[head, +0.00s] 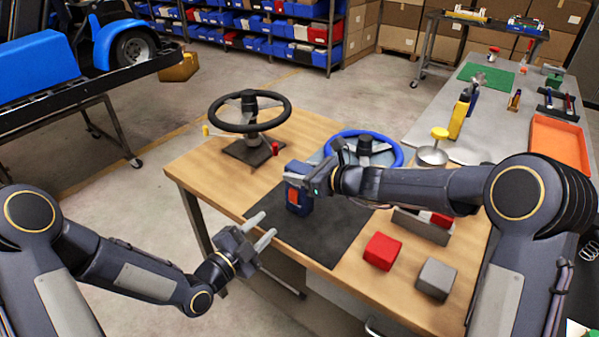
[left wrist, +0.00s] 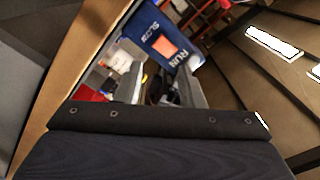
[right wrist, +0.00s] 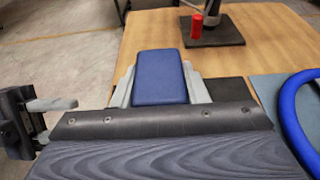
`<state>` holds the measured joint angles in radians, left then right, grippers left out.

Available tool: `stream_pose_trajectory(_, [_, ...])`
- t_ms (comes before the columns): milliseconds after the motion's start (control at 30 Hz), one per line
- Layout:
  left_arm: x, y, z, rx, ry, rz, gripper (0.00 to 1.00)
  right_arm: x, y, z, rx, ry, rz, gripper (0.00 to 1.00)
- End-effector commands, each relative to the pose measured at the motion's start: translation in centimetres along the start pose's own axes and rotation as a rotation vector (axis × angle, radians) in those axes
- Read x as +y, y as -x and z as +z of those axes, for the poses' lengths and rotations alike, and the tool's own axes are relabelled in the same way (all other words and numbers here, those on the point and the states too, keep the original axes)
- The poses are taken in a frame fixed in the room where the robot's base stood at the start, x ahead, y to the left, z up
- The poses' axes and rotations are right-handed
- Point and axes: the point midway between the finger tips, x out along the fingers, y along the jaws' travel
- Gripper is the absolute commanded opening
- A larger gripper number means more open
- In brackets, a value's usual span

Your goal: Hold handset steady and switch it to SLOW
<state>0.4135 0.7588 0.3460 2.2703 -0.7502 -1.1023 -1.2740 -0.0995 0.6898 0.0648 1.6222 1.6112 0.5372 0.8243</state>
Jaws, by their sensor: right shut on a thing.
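The blue handset (head: 297,200) stands upright above the dark mat, held by my right gripper (head: 303,176). In the right wrist view the handset (right wrist: 160,77) sits between both fingers. In the left wrist view its face (left wrist: 155,30) shows an orange switch (left wrist: 163,46) between the labels SLOW and RUN. I cannot tell which way the switch is tipped. My left gripper (head: 262,230) is open and empty, to the left of and a little below the handset, apart from it. Its fingers point toward the handset. It also shows at the left edge of the right wrist view (right wrist: 45,120).
The dark mat (head: 320,235) lies on the wooden table. A black steering wheel (head: 250,112) on a stand is behind, and a blue steering wheel (head: 362,150) is behind my right forearm. Red (head: 382,251) and grey (head: 436,278) blocks sit at the front right.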

Motion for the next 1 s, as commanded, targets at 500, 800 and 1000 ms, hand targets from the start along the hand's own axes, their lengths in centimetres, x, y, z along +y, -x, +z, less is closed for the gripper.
stream_pose_trajectory(500, [-1.1, 1.5, -0.6, -0.034, 0.735, 0.023, 0.0, 0.0, 0.0, 0.0, 0.0, 0.0, 0.0, 0.1])
stream_pose_trajectory(800, [-1.7, 3.0, -1.1, -0.092, 1.46, 0.019, 0.0, 0.0, 0.0, 0.0, 0.0, 0.0, 0.0, 0.1])
stream_pose_trajectory(1000, [-2.0, 4.0, -1.4, -0.14, 1.93, -0.007, 0.0, 0.0, 0.0, 0.0, 0.0, 0.0, 0.0, 0.1])
